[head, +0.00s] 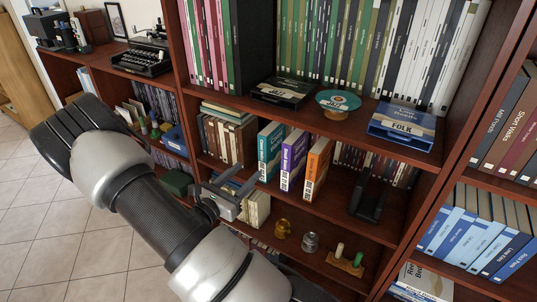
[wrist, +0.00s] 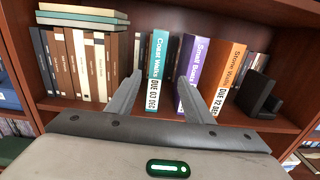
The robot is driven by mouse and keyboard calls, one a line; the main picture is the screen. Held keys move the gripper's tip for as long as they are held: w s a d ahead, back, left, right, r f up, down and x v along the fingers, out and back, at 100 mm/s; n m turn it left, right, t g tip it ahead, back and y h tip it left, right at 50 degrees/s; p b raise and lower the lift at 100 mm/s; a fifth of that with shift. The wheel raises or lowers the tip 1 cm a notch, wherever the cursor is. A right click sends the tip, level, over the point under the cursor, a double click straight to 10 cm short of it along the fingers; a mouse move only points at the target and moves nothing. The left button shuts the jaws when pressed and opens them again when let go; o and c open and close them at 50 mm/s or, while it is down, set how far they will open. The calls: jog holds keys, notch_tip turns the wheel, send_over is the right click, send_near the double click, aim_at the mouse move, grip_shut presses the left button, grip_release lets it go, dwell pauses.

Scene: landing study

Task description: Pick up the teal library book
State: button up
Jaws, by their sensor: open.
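The teal library book (head: 270,152) stands upright on the middle shelf in the head view, left of a purple book (head: 292,160) and an orange book (head: 316,168). In the wrist view the teal book (wrist: 158,68) shows its spine with a white date label, between the fingers of my gripper (wrist: 158,95). My gripper (head: 240,186) is open and empty, in front of the shelf. The right finger overlaps the lower part of the purple book (wrist: 192,72) in the picture. I cannot tell how far the fingertips are from the teal spine.
Brown books (wrist: 85,65) with a flat stack (wrist: 83,16) on top stand to the left. A black bookend (wrist: 260,95) is right of the orange book. Knobs and small figures (head: 345,258) sit on the shelf below. Boxes (head: 402,125) lie on the shelf above.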

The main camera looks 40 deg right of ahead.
aim_at(263, 155)
jog(key=x, duration=1.1)
jog(key=shift+w+d+f+b, duration=0.2)
jog(key=shift+w+d+b, duration=0.05)
jog(key=shift+d+b, duration=0.1)
jog(key=x, duration=0.5)
jog(key=shift+w+d+r, duration=0.2)
jog(key=shift+w+d, duration=0.05)
jog(key=shift+r, duration=0.1)
grip_shut()
